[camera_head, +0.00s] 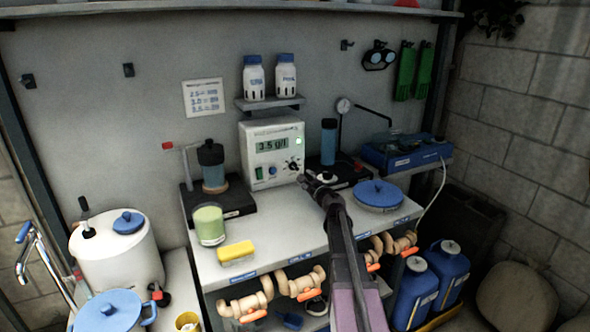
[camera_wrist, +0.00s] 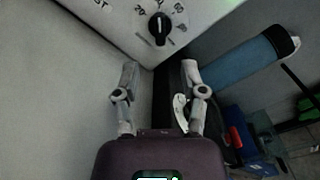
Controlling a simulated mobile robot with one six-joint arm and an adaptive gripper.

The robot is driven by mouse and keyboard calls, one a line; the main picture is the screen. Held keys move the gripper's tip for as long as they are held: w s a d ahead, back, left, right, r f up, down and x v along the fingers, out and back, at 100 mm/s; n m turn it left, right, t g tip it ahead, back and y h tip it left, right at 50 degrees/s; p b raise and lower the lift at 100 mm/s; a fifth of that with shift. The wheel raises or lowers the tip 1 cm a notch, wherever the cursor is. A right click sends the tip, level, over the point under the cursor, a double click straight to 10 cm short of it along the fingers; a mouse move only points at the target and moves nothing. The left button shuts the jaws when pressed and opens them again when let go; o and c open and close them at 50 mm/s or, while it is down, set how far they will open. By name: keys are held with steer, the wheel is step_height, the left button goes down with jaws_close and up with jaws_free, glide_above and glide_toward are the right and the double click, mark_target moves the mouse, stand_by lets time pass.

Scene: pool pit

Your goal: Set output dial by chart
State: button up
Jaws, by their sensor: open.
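The white control box (camera_head: 272,152) stands at the back of the bench, its green display appearing to read 3.5 g/l. Its black output dial (camera_head: 294,167) is at the lower right of the face. In the wrist view the dial (camera_wrist: 160,28) is ahead of my gripper, with a number scale around it and its pointer roughly upright in the picture. The chart (camera_head: 203,97) hangs on the wall with several lines, seemingly starting 2.5, 3.0 and 3.5; the rest is too small to read. My gripper (camera_wrist: 158,72) is open and empty, fingers apart and short of the dial.
A blue cylinder (camera_head: 328,141) on a black base stands right of the box. A dark blue-topped vessel (camera_head: 211,165), a green cup (camera_head: 209,225) and a yellow sponge (camera_head: 237,251) are left. A blue lid (camera_head: 378,194) lies right of my arm. Valves line the front edge.

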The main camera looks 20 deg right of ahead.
mark_target(295, 168)
steer(key=w, duration=0.9)
steer(key=shift+w+a, duration=0.15)
jaws_close()
